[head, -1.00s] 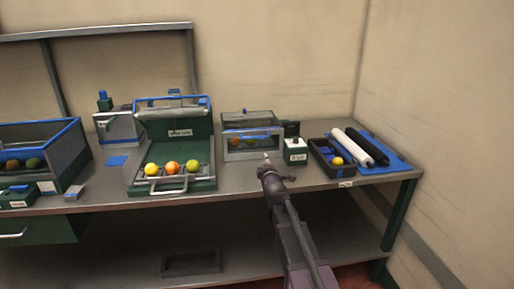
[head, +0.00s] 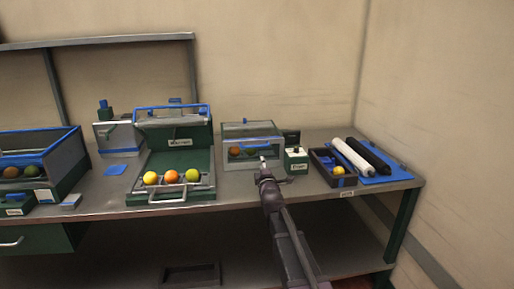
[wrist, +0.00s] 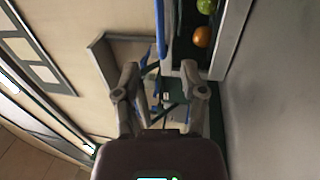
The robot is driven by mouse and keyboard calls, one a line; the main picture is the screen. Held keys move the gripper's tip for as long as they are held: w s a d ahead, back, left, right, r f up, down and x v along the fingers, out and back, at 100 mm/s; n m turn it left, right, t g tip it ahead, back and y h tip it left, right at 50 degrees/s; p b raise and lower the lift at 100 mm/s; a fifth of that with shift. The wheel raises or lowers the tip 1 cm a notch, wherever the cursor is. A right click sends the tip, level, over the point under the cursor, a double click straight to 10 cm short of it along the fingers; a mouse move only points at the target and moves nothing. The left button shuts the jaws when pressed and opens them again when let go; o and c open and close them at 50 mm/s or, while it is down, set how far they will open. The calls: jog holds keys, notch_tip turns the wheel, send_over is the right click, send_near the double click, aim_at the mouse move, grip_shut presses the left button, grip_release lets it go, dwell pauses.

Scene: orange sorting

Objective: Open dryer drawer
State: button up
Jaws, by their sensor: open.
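A grey box with a clear front and blue trim (head: 232,132) stands on the bench at centre, with round fruits behind its front. It is likely the dryer; I cannot read a label on it or make out a drawer handle. My gripper (head: 271,171) is in front of its lower right corner, and its tip overlaps the box's front; contact cannot be told. In the wrist view my gripper (wrist: 162,83) has its two fingers spread with nothing between them. An orange fruit (wrist: 201,37) and a green fruit (wrist: 206,5) lie beyond the right finger.
A green machine (head: 178,160) with three fruits at its front stands left of the box. A small green-and-white box (head: 297,160) is close at the gripper's right. A dark tray (head: 343,180) and two rollers (head: 363,158) lie farther right. Bare bench (head: 236,188) lies in front.

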aim_at(257, 146)
jog(key=p+x, duration=0.2)
jog(key=x, duration=1)
jog(key=shift+w+a, duration=0.1)
jog(key=shift+w, duration=0.25)
grip_shut()
